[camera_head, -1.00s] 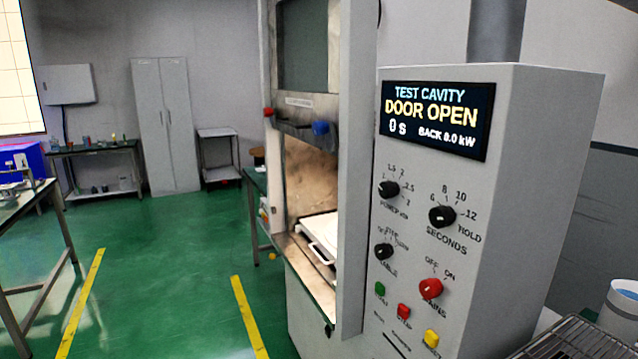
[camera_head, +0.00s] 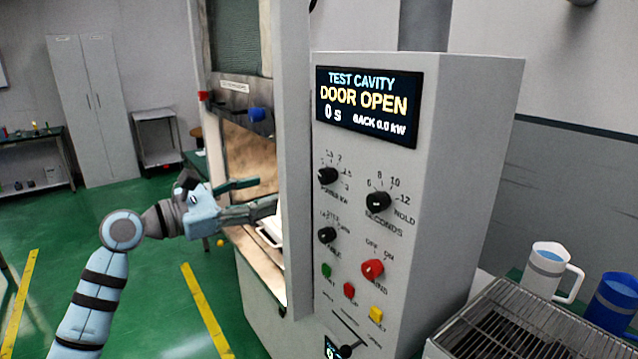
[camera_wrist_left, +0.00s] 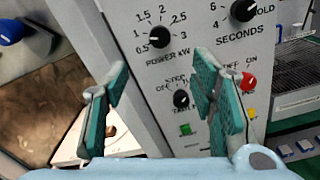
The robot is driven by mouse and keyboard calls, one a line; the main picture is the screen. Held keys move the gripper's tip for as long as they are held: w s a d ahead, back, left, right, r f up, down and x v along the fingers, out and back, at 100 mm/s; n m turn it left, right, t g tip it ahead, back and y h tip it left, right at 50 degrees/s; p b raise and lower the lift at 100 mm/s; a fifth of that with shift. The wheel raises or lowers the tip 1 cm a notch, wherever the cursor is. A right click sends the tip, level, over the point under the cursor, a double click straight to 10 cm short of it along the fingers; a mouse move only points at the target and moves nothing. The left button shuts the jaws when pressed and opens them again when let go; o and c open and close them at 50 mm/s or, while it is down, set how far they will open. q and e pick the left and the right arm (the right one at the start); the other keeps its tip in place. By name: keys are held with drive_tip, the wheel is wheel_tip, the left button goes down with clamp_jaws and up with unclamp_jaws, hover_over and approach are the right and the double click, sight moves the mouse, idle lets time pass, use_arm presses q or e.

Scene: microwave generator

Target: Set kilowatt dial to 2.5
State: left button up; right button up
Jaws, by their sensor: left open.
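The kilowatt dial is a black knob (camera_head: 328,175) at the upper left of the control panel, under the display. In the left wrist view the POWER kW knob (camera_wrist_left: 160,37) has marks from 0.5 to 3 around it. Its pointer seems to face left, toward the low marks, but is too small to read surely. My left gripper (camera_head: 267,192) is open and empty, left of the panel and in front of the cavity opening. In the left wrist view the knob appears just above the gap between the fingertips (camera_wrist_left: 158,72), apart from them. My right gripper is not in view.
The display (camera_head: 367,106) reads DOOR OPEN, 0 s. The seconds knob (camera_head: 378,201), table knob (camera_head: 327,235) and red mains knob (camera_head: 372,268) are close by. A grey frame post (camera_head: 296,150) stands between gripper and panel. A wire rack (camera_head: 540,325) and mugs are at right.

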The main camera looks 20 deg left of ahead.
sight(322, 176)
use_arm(q)
drive_tip(key=p+x, duration=0.1)
drive_tip(key=x, duration=1.3)
drive_tip(key=shift+w+d, duration=0.15)
drive_tip(key=shift+d, duration=0.1)
drive_tip(key=shift+a+f, duration=0.1)
drive_tip(key=c, duration=1.1)
